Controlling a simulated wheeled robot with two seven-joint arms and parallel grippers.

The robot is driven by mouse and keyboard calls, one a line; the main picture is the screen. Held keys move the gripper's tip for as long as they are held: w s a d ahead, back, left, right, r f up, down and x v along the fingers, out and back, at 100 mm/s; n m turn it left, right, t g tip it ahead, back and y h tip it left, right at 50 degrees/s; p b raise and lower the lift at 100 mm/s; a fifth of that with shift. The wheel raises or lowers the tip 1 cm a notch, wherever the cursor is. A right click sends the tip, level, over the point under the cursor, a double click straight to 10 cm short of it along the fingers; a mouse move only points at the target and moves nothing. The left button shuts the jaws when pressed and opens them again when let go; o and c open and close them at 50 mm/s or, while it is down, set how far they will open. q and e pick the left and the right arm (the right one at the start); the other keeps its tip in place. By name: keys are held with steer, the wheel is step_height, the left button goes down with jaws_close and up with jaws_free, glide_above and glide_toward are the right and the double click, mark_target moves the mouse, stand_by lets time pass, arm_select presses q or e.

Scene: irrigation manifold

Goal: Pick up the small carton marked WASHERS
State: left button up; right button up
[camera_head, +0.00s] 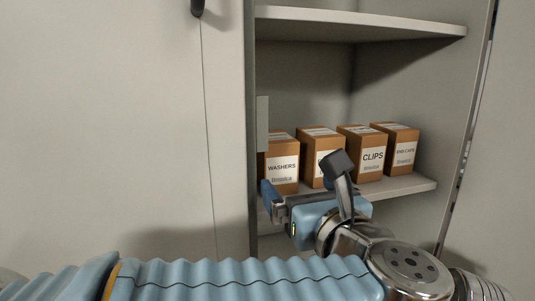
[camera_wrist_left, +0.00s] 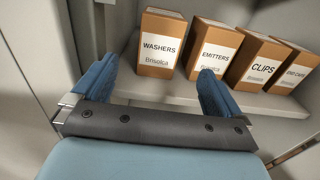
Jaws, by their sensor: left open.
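The small brown carton marked WASHERS (camera_head: 282,168) stands upright on the cabinet shelf (camera_head: 400,188), leftmost in a row of cartons. It also shows in the left wrist view (camera_wrist_left: 161,45), upright, its white label facing me. My left gripper (camera_head: 305,184) is in front of the shelf, its blue fingers spread and empty. In the left wrist view, the left gripper (camera_wrist_left: 156,88) has the WASHERS carton beyond and between its two fingertips, not touching as far as I can see. In the head view a finger is close below the carton's front. My right gripper is not in view.
Right of the WASHERS carton stand the EMITTERS carton (camera_wrist_left: 213,48), the CLIPS carton (camera_head: 372,157) and the END CAPS carton (camera_head: 404,152). A closed cabinet door panel (camera_head: 120,120) is at the left. An upper shelf (camera_head: 360,22) is above. Gaps between cartons are narrow.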

mark_target(275, 156)
arm_select(q)
steer(key=p+x, duration=0.2)
steer(key=x, duration=1.2)
steer(key=shift+w+a, duration=0.1)
steer(key=shift+w, duration=0.2)
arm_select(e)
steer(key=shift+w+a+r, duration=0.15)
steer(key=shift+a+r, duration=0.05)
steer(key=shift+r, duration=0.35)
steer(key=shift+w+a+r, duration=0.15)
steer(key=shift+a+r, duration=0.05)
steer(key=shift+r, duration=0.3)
arm_select(q)
steer(key=shift+c, duration=0.5)
steer(key=c, duration=0.9)
steer(key=shift+c, duration=0.8)
steer(key=shift+r, duration=0.1)
